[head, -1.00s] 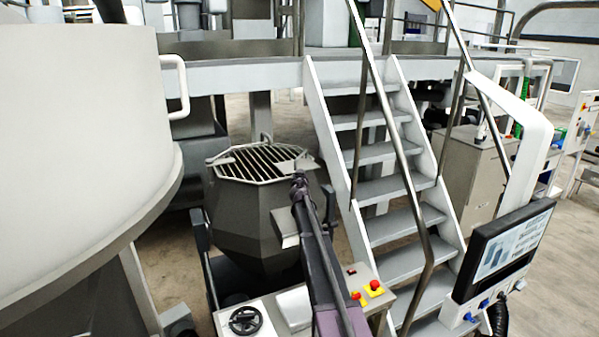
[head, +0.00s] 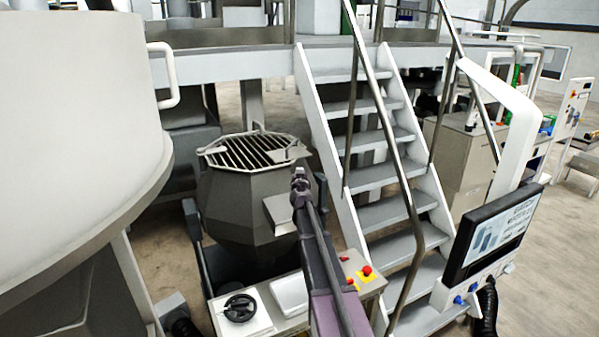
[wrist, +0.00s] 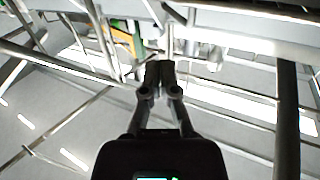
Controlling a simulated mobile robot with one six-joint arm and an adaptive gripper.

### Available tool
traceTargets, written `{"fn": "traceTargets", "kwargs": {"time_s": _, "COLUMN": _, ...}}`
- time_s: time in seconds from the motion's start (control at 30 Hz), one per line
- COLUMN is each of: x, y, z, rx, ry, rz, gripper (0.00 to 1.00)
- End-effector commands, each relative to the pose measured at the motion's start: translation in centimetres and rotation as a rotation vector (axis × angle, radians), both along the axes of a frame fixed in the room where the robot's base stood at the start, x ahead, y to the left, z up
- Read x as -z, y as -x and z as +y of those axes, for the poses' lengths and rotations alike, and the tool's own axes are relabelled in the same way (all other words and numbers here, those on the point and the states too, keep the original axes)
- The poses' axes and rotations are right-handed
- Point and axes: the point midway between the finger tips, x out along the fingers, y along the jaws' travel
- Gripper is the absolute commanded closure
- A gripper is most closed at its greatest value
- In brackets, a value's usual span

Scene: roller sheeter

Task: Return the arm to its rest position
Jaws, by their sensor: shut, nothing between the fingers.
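My gripper (wrist: 160,75) shows in the wrist view with its two fingers together and nothing between them. In the head view my arm reaches up from the bottom middle, and my gripper (head: 299,175) is at its far end. From this camera it overlaps the right side of the grey hopper (head: 235,213) with a slatted top grate. I cannot tell how far the gripper is from the hopper. The wrist view looks up at rails, beams and bright ceiling strips.
A metal staircase (head: 385,215) with handrails stands just right of my arm. A large white vessel (head: 75,130) fills the left side. A control box with a red button (head: 367,270) and a handwheel (head: 239,308) are low in front. A screen panel (head: 497,236) stands at right.

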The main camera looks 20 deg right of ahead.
Motion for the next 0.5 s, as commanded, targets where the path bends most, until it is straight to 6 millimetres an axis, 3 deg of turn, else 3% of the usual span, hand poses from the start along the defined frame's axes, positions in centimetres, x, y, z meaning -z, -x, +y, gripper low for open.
{"fn": "traceTargets", "kwargs": {"time_s": 0.5, "x": 0.18, "y": 0.1, "z": 0.72, "rx": -0.022, "ry": 0.002, "rz": -0.002, "gripper": 1.0}}
